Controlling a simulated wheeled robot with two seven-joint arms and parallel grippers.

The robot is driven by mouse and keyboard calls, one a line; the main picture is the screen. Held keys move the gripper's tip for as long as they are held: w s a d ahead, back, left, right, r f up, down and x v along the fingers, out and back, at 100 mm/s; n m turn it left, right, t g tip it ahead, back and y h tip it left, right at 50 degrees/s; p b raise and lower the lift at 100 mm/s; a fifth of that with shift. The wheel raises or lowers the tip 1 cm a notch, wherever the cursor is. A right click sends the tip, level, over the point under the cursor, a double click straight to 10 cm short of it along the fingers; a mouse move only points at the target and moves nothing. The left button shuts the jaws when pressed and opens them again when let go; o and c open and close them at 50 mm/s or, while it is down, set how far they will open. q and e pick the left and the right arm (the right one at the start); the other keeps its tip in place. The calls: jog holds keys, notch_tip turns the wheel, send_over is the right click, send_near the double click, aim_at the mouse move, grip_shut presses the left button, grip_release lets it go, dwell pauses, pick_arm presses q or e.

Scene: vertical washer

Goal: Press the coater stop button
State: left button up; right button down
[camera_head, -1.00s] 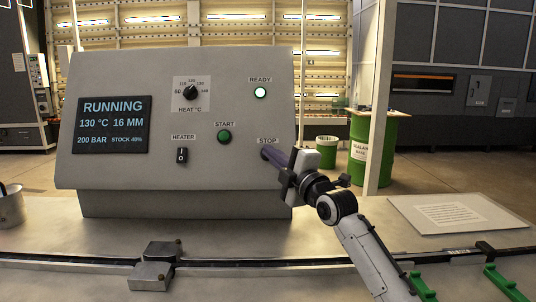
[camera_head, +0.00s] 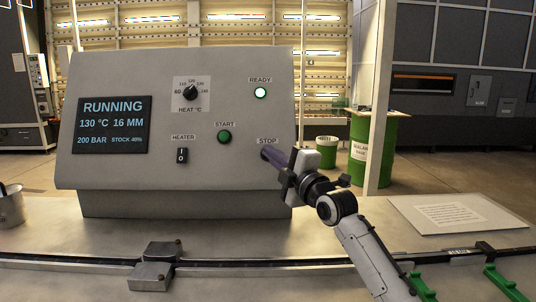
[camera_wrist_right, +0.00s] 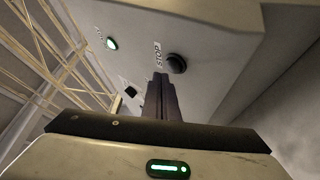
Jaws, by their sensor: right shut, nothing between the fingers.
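The grey control panel (camera_head: 110,75) has a STOP label (camera_head: 268,141) at its lower right. In the head view my right gripper (camera_head: 265,152) reaches to the panel just below this label and hides the stop button. In the right wrist view the stop button (camera_wrist_right: 176,63) is a dark round knob beside the STOP label (camera_wrist_right: 158,54). The shut, empty fingers (camera_wrist_right: 159,77) of my right gripper point at the panel, and their tips appear just beside the button. I cannot tell whether they touch it. My left gripper is not in view.
The screen (camera_head: 112,125) reads RUNNING, 130 °C, 16 MM. The green START button (camera_head: 224,137), the HEATER switch (camera_head: 182,155), the heat dial (camera_head: 190,92) and the lit READY lamp (camera_head: 260,92) are on the same panel. A metal cup (camera_head: 10,205) stands at far left.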

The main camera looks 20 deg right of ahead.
jog(key=shift+w+f, duration=0.1)
dwell(0.4)
jog(key=shift+w+d+f, duration=0.1)
jog(key=shift+w, duration=0.15)
jog(key=shift+w+d+f+b, duration=0.1)
jog(key=shift+w+f+b, duration=0.15)
jog(key=shift+w+b, duration=0.2)
dwell(0.8)
jog(key=shift+r, duration=0.1)
jog(key=shift+s+r+p, duration=0.3)
jog(key=shift+s+p, duration=0.5)
jog(key=shift+p, duration=0.1)
jog(key=shift+a, duration=0.2)
